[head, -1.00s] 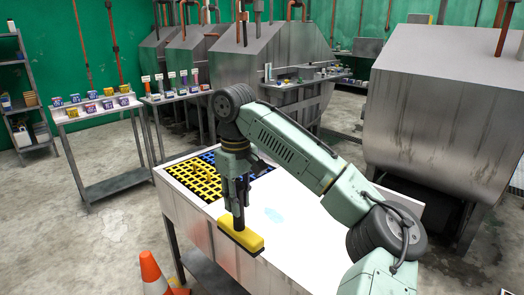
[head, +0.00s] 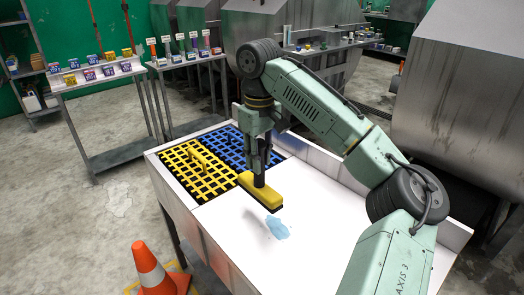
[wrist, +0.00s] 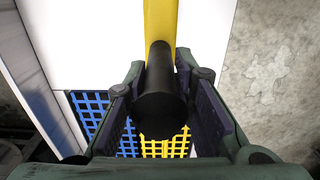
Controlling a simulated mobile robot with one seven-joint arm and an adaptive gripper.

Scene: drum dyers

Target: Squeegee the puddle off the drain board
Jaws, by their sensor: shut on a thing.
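My gripper (head: 259,163) is shut on the black handle of the squeegee, pointing down over the drain board. The squeegee (head: 260,192) has a yellow head with a black lower edge. Its head is beside the grates, with the puddle just in front of it; I cannot tell whether its edge touches the board. The puddle (head: 277,231) is a small light-blue patch on the white drain board (head: 330,215). In the wrist view, the squeegee's black handle (wrist: 160,100) sits between my fingers, with the yellow head (wrist: 160,25) beyond. The puddle does not show there.
A yellow grate (head: 186,178) and a blue grate (head: 240,142) lie at the board's left end. An orange cone (head: 153,270) stands on the floor at the front left. Side tables with small boxes (head: 100,72) and metal drums stand behind.

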